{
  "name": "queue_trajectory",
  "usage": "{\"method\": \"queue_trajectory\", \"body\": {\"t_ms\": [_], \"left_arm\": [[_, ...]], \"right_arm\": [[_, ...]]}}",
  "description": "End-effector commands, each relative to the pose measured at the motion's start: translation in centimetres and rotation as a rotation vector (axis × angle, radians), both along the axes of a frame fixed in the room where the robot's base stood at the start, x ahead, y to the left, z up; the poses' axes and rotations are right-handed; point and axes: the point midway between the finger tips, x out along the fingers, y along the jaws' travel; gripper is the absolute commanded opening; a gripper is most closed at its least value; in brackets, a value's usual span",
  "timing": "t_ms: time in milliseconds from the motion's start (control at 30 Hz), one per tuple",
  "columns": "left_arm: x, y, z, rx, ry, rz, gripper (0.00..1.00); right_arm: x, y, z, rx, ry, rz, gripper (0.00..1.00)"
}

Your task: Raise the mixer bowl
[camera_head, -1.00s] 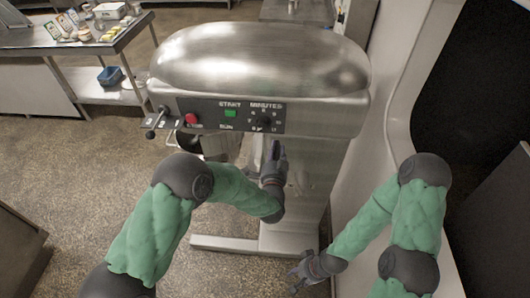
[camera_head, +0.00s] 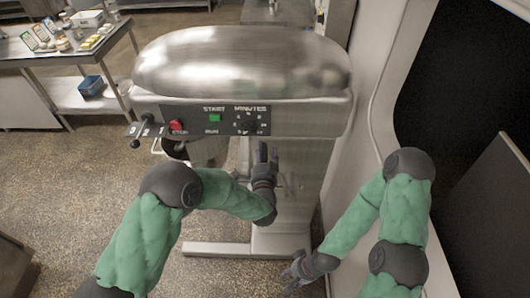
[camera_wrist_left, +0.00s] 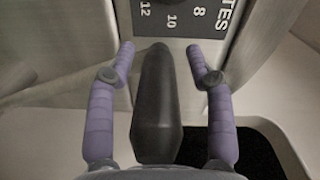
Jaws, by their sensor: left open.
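The steel mixer (camera_head: 245,65) stands in front of me with its control panel facing me. The mixer bowl (camera_head: 207,150) shows only partly under the mixer head, behind my left arm. My left gripper (camera_head: 266,154) is just below the panel, close to the front of the column. In the left wrist view, its two fingers (camera_wrist_left: 158,50) are apart, one on each side of a dark tapered handle (camera_wrist_left: 157,105), and neither visibly grips it. My right gripper (camera_head: 286,280) is low beside the mixer base, with its fingers spread and nothing visible in them.
A small black-knobbed lever (camera_head: 135,143) sticks out left of the panel. The mixer's foot (camera_head: 215,249) extends along the floor. A pale wall (camera_head: 385,90) stands close on the right. A steel table (camera_head: 75,54) with goods is at the back left; open floor lies before it.

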Motion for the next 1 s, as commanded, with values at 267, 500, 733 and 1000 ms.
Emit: {"method": "queue_trajectory", "body": {"t_ms": [267,500,733,1000], "left_arm": [[-4.0,-0.1,0.1,0.001,0.001,-0.004,0.53],[-8.6,0.0,0.1,0.002,0.000,-0.006,0.53],[-11.2,0.1,0.2,0.000,-0.002,-0.003,0.53],[-11.7,0.1,0.2,0.001,0.000,-0.002,0.53]], "right_arm": [[0.0,0.0,0.0,0.000,0.000,0.000,0.40],[0.0,0.0,0.0,0.000,0.000,0.000,0.40],[0.0,0.0,0.0,0.000,0.000,0.000,0.40],[0.0,0.0,0.0,0.000,0.000,0.000,0.40]]}}
